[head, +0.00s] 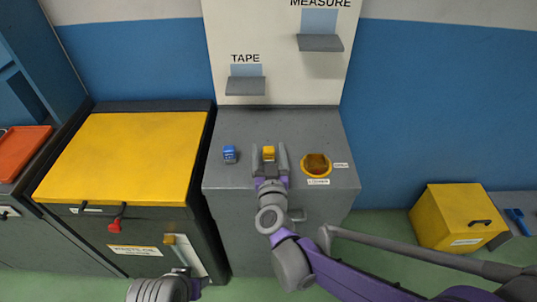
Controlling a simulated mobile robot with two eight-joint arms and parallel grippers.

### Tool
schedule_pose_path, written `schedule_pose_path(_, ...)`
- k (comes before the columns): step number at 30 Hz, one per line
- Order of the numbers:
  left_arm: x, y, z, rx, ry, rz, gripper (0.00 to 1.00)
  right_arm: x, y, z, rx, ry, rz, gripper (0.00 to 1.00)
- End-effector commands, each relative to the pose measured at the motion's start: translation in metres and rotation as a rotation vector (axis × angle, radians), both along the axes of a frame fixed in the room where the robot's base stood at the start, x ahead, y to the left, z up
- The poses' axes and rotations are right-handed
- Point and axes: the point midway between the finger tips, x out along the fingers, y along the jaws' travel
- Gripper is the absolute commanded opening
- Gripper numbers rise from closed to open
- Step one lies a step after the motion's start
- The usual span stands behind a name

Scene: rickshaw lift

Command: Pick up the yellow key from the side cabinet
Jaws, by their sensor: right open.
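The yellow key (268,152) is a small yellow block on the grey top of the side cabinet (300,122). My right gripper (269,150) reaches in from the lower right over the cabinet top. It is open, with one finger on each side of the yellow key. I cannot tell whether the fingers touch it. A grey part of my left arm shows at the bottom edge, but I cannot make out the left gripper.
A panel with two small shelves (245,87) stands behind. A yellow-topped cabinet (130,150) is at left, a yellow box (452,215) at right.

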Motion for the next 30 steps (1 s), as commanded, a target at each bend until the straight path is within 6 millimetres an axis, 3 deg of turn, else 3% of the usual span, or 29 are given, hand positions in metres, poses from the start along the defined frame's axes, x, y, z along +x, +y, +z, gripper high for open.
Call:
schedule_pose_path(9,0.0000,0.0000,0.0002,0.000,0.000,0.000,0.50,0.0075,0.0001,0.0000,0.000,0.000,0.000,0.78)
schedule_pose_path(22,0.0000,0.0000,0.0002,0.000,0.000,0.000,0.50,0.0072,0.0002,0.0000,0.000,0.000,0.000,0.00)
schedule_pose_path(30,0.0001,0.0000,0.0004,0.000,0.000,0.000,0.50,0.0071,0.0001,0.0006,0.000,0.000,0.000,0.00)
